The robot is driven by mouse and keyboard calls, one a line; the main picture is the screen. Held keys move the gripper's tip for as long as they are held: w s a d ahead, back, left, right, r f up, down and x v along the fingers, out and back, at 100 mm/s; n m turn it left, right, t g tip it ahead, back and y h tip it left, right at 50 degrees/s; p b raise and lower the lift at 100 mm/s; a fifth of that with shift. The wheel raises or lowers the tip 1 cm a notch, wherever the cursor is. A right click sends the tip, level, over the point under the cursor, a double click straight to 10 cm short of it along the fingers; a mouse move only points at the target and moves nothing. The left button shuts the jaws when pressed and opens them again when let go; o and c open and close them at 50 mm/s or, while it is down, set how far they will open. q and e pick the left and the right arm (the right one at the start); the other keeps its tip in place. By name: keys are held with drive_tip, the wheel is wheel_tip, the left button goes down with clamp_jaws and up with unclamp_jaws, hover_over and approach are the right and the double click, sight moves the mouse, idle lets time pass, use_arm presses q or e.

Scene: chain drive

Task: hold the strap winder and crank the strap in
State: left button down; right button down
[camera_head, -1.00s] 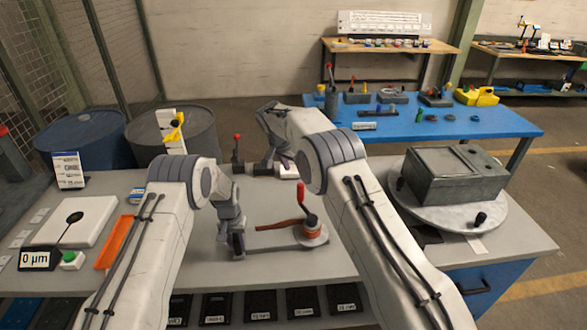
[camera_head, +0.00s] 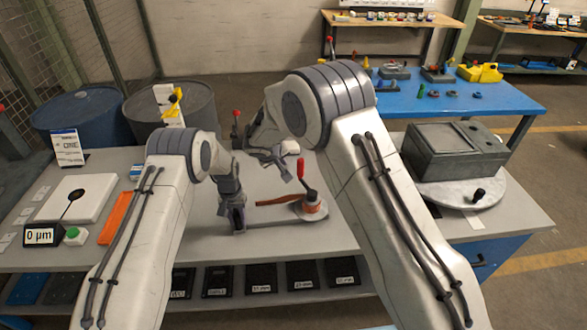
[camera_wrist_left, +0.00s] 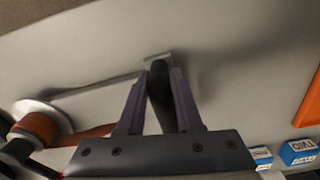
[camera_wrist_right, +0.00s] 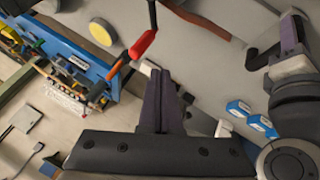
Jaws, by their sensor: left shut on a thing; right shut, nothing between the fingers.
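The strap winder has a flat grey plate, an orange-brown drum (camera_head: 313,208), a reddish strap (camera_head: 277,200) and a crank with a red handle (camera_head: 300,168) standing upright. My left gripper (camera_head: 236,218) is shut on the winder's dark grip (camera_wrist_left: 160,88), at the left end of the plate. The drum (camera_wrist_left: 40,126) and strap (camera_wrist_left: 95,132) also show in the left wrist view. My right gripper (camera_wrist_right: 160,100) is shut and empty, close to a red handle (camera_wrist_right: 143,45) that looks like the crank's; I see no contact. The drum is not clearly visible in that view.
An orange tray (camera_head: 116,217), a gauge display (camera_head: 40,235) and a green button (camera_head: 75,235) are on the left. A grey box (camera_head: 455,150) on a round plate stands at right. A red-tipped lever (camera_head: 236,117) stands behind.

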drive_tip(key=w+d+f+n, duration=0.1)
drive_tip(key=w+d+f, duration=0.3)
drive_tip(key=w+f, duration=0.2)
drive_tip(key=shift+w+d+f+n+y, duration=0.2)
drive_tip(key=shift+f+n+y, duration=0.1)
drive_tip(key=shift+f, duration=0.95)
drive_tip(key=shift+w+d+m, duration=0.2)
drive_tip(key=shift+w+m, duration=0.1)
drive_tip(key=shift+m, duration=0.3)
